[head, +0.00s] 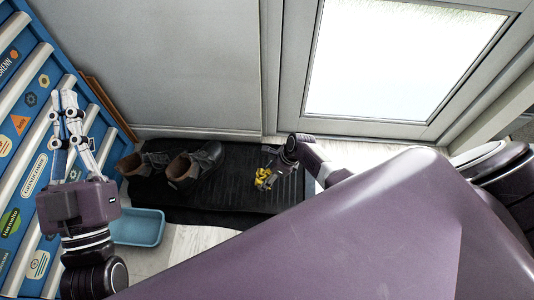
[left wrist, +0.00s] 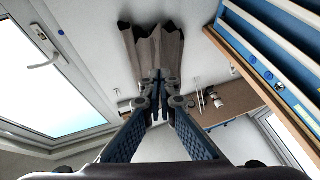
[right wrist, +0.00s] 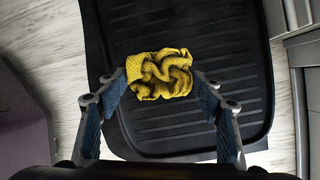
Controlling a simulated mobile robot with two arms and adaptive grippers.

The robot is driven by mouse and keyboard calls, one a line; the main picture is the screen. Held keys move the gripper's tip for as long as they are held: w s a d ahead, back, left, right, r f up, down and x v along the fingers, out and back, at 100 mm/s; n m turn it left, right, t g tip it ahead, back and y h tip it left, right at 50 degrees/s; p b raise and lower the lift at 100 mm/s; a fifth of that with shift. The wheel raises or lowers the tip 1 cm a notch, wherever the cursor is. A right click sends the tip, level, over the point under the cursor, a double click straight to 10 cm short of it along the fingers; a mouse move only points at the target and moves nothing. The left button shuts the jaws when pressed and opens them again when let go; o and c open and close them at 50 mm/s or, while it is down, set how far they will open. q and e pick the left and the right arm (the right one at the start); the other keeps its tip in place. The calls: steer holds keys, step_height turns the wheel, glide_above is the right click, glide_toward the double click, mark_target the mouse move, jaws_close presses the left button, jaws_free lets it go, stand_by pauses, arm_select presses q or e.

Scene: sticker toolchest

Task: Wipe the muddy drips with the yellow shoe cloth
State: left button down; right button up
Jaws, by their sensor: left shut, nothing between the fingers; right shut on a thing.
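The yellow shoe cloth (head: 263,178) is crumpled between the fingers of my right gripper (head: 268,168), over the right part of the black ridged mat (head: 215,205). In the right wrist view the cloth (right wrist: 160,74) is clear between both fingers of the right gripper (right wrist: 163,85), with the mat (right wrist: 240,48) below. I cannot tell whether the cloth touches the mat. I cannot make out muddy drips in any view. My left gripper (head: 68,100) is shut and empty, raised in front of the blue tool chest (head: 22,120); its closed fingertips (left wrist: 158,78) also show in the left wrist view.
A pair of dark shoes (head: 195,163) stands on the mat's left part. A light blue bin (head: 138,227) is on the floor in front of it. The wall (head: 160,60) and a glazed door (head: 400,60) bound the back. My purple arm hides much of the lower right.

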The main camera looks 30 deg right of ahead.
arm_select(q)
steer(key=shift+w+a+f+g+y+p, duration=0.15)
steer(key=shift+w+f+g, duration=0.25)
steer(key=shift+f, duration=0.4)
steer(key=shift+w+d+f+g+y+p, duration=0.2)
steer(key=shift+f+g, duration=0.25)
steer(key=shift+f, duration=0.35)
steer(key=shift+w+a+f+g+y+p, duration=0.1)
steer(key=shift+w+a+f+g+y, duration=0.15)
steer(key=shift+w+f+g, duration=0.4)
